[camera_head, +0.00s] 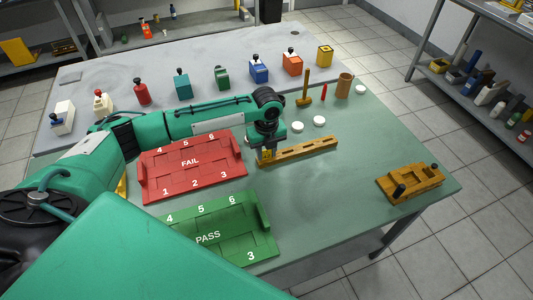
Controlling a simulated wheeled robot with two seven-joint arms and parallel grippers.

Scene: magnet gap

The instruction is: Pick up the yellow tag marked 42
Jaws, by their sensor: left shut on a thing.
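My left gripper (266,157) points down at the left end of a long wooden rack (310,147) on the green table mat. It is shut on a small yellow tag (265,154), only partly visible between the fingers. The tag's marking is too small to read. I cannot tell whether the tag is still in the rack or just above it. My right gripper is not in view.
A red FAIL tray (190,175) lies left of the gripper, and a green PASS tray (208,238) nearer. A wooden fixture (410,183) with black knobs is at right. White discs (319,121), a mallet (305,88) and coloured blocks stand behind. The mat's right middle is clear.

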